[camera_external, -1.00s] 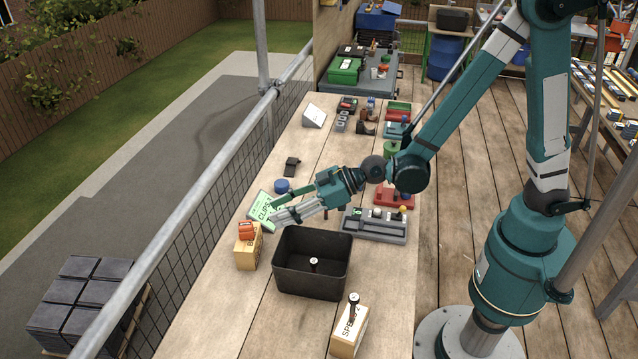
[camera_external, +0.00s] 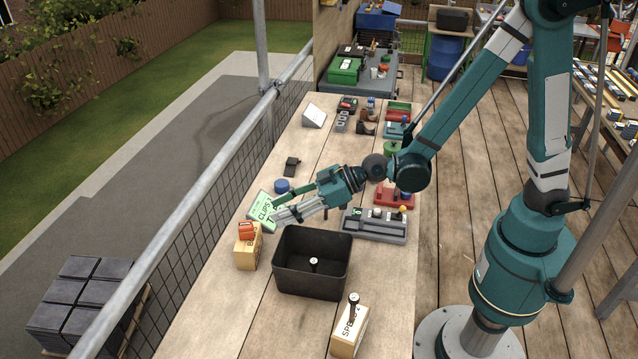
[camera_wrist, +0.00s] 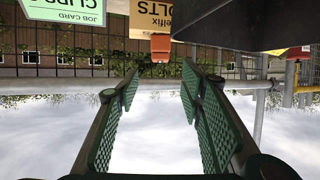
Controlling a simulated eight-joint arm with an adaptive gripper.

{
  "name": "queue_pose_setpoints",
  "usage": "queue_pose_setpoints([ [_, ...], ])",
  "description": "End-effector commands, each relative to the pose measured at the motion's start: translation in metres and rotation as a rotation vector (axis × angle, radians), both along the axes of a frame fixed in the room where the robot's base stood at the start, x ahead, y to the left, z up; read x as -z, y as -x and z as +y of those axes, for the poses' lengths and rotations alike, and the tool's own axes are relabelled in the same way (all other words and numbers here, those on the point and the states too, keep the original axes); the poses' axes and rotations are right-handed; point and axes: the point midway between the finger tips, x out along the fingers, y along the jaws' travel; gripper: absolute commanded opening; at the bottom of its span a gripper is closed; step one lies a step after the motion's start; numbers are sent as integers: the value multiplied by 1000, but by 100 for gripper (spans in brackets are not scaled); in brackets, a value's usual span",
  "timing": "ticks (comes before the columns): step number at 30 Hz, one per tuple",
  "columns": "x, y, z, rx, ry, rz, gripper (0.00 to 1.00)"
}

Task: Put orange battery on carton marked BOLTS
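The orange battery (camera_external: 246,231) rests on top of the tan carton marked BOLTS (camera_external: 248,255), at the left edge of the bench. In the wrist view the carton (camera_wrist: 150,20) appears upside down, with the orange battery (camera_wrist: 160,45) against its top. My gripper (camera_external: 272,214) is to the upper right of the battery in the external view and apart from it. In the wrist view my gripper (camera_wrist: 160,82) has its green pads spread, with nothing between them.
A green-and-white CLIPS card or box (camera_external: 263,208) lies by my fingers. A black open bin (camera_external: 300,285) stands right of the BOLTS carton. Another tan carton (camera_external: 348,336) with a dark upright item on top is at the front. A grey tray (camera_external: 375,230) is to the right.

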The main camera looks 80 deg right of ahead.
Motion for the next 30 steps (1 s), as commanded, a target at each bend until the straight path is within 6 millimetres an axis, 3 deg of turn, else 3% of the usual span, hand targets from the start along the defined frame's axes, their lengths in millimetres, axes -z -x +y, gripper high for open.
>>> queue_pose_setpoints([
  [11,-27,27,-20,19,10,57,39],
  [30,-76,110,-71,86,41,204,39],
])
